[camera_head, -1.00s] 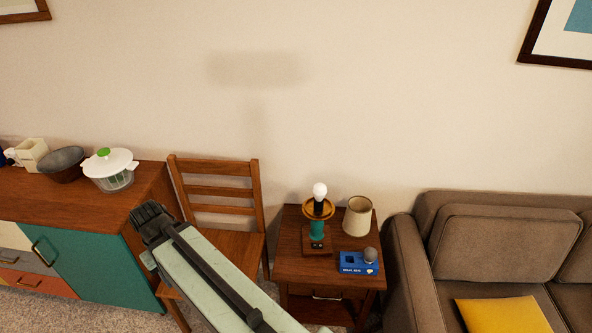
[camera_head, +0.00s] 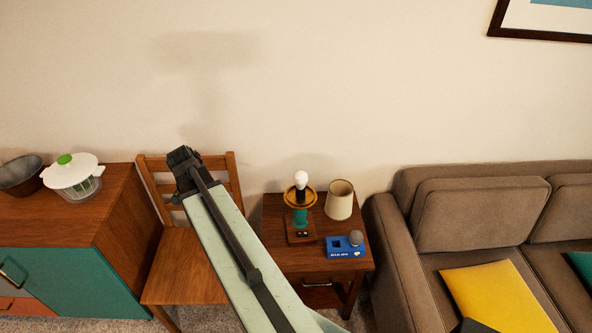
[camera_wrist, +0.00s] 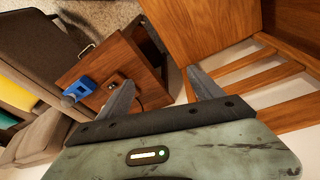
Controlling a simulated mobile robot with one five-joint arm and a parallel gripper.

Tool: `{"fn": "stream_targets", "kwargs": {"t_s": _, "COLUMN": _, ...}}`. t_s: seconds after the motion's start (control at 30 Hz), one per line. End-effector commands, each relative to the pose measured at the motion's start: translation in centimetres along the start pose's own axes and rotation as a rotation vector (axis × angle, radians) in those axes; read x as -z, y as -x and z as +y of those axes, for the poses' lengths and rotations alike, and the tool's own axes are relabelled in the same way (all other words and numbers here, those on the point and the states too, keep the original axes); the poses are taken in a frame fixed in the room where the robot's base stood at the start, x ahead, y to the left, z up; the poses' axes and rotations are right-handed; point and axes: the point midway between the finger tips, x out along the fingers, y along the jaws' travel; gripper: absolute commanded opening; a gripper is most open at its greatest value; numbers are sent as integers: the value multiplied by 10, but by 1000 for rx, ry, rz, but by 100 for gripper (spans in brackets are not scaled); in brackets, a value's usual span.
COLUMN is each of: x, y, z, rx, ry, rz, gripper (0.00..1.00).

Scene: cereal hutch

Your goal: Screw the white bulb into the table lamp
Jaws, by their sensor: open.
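The white bulb (camera_head: 301,178) stands upright on top of the table lamp (camera_head: 301,219), above its orange-brown ring. I cannot tell whether it is threaded in. The lamp has a teal stem and a wooden base and stands on the small side table (camera_head: 280,259). My gripper (camera_head: 184,163) is in front of the chair, left of and apart from the lamp. In the wrist view my gripper (camera_wrist: 160,77) shows two spread, empty fingers. The left finger hides part of the side table there, and the white bulb is not visible in that view.
A cream lampshade (camera_head: 339,202) stands right of the lamp. A blue box (camera_head: 346,249) with a grey bulb (camera_head: 356,237) is in front of it. A wooden chair (camera_head: 180,270) and sideboard (camera_head: 60,215) are left; a brown sofa (camera_head: 480,215) is right.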

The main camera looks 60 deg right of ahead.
Motion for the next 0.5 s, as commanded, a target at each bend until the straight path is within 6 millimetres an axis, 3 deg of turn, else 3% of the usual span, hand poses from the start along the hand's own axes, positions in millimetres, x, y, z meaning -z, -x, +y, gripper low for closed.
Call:
{"fn": "stream_targets", "kwargs": {"t_s": 0.03, "x": 46, "y": -8, "z": 28, "rx": -26, "ry": -193, "rz": 27, "gripper": 76}}
{"fn": "stream_targets", "kwargs": {"t_s": 0.1, "x": 96, "y": -18, "z": 70, "rx": -56, "ry": -458, "rz": 73, "gripper": 76}}
{"fn": "stream_targets", "kwargs": {"t_s": 0.2, "x": 154, "y": -28, "z": 130, "rx": -88, "ry": -783, "rz": 138, "gripper": 76}}
{"fn": "stream_targets", "kwargs": {"t_s": 0.33, "x": 197, "y": -36, "z": 189, "rx": -111, "ry": -1068, "rz": 204, "gripper": 76}}
{"fn": "stream_targets", "kwargs": {"t_s": 0.4, "x": 209, "y": -38, "z": 208, "rx": -116, "ry": -1155, "rz": 226, "gripper": 76}}
{"fn": "stream_targets", "kwargs": {"t_s": 0.5, "x": 216, "y": -40, "z": 220, "rx": -119, "ry": -1214, "rz": 242, "gripper": 76}}
